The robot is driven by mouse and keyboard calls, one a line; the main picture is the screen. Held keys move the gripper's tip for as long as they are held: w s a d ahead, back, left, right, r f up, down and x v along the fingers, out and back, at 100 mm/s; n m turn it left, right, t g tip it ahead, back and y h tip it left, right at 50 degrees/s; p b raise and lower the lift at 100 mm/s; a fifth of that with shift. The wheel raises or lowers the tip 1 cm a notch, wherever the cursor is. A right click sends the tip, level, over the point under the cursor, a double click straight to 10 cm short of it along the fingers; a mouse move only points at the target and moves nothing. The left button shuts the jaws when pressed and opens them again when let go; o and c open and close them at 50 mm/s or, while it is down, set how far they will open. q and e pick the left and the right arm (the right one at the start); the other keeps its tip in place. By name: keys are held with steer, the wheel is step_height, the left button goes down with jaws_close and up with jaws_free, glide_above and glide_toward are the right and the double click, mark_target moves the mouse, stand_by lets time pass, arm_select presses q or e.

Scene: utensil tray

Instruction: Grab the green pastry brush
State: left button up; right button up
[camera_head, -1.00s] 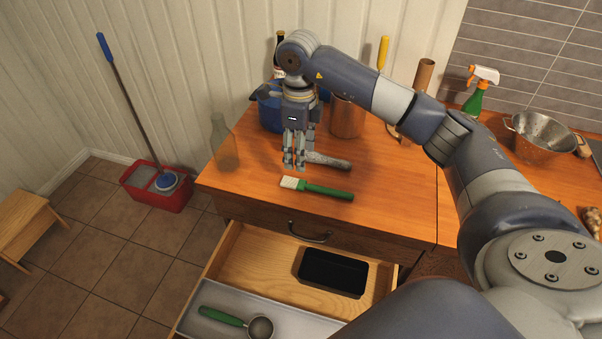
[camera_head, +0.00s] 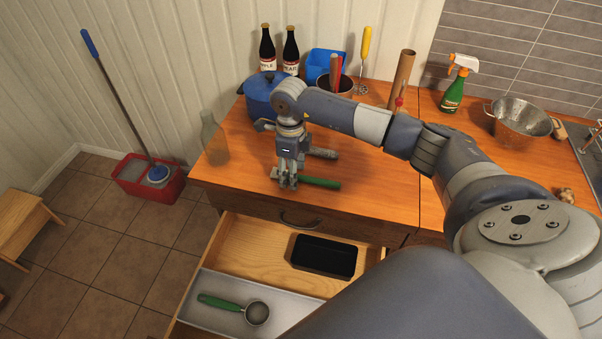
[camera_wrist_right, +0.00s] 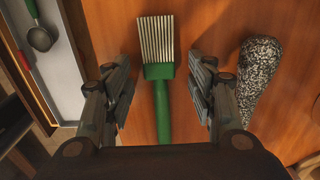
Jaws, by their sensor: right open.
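The green pastry brush (camera_head: 320,183) lies on the wooden counter near its front edge, above the open drawer. In the right wrist view the brush (camera_wrist_right: 161,100) lies between the two open fingers, with its pale bristles pointing away and its green handle running back toward the palm. My right gripper (camera_head: 288,184) is over the bristle end in the head view and hides most of it. The same gripper (camera_wrist_right: 160,92) is open, with a gap on both sides of the brush. My left gripper is not in view.
A speckled grey object (camera_wrist_right: 250,75) lies close beside the right finger. Behind stand a blue pot (camera_head: 262,95) and dark bottles (camera_head: 290,50). A clear bottle (camera_head: 214,140) is at the left. The open drawer (camera_head: 240,245) holds a black tray (camera_head: 322,257) and a green-handled scoop (camera_head: 257,312).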

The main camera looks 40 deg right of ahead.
steer(key=c, duration=1.1)
steer(key=shift+r, duration=0.15)
